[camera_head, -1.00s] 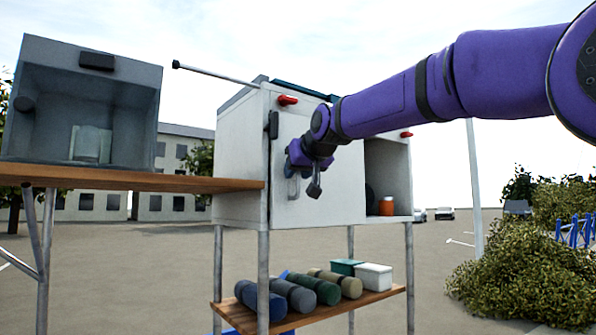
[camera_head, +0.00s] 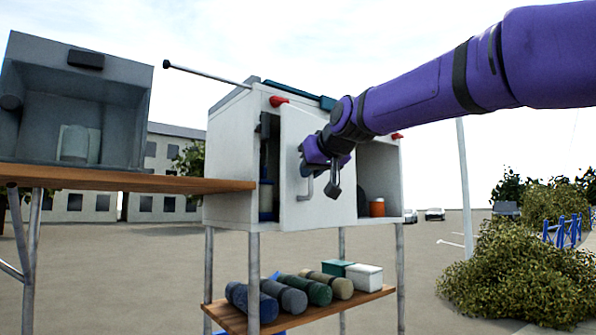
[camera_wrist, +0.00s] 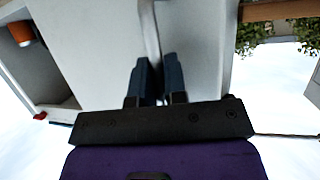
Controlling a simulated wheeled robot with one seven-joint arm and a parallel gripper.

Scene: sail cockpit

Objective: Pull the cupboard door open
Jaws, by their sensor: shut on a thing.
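The white cupboard (camera_head: 230,165) stands on a metal-legged frame in the head view. Its door (camera_head: 296,210) is partly open, with a gap along its left edge that shows part of the dark inside and a blue and pale item. The grey bar handle (camera_head: 304,186) is on the door's front. My gripper (camera_head: 318,180) is at the handle. In the wrist view my gripper's two dark fingers (camera_wrist: 160,78) are shut on the handle (camera_wrist: 150,25), which runs up between them. The wrist view is upside down relative to the head view.
An open compartment (camera_head: 376,180) with an orange jar (camera_head: 377,207) is right of the door. A wooden ledge (camera_head: 130,181) with a grey open box (camera_head: 75,68) is at left. Several rolls (camera_head: 290,298) lie on the lower shelf. A bush (camera_head: 515,275) is at right.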

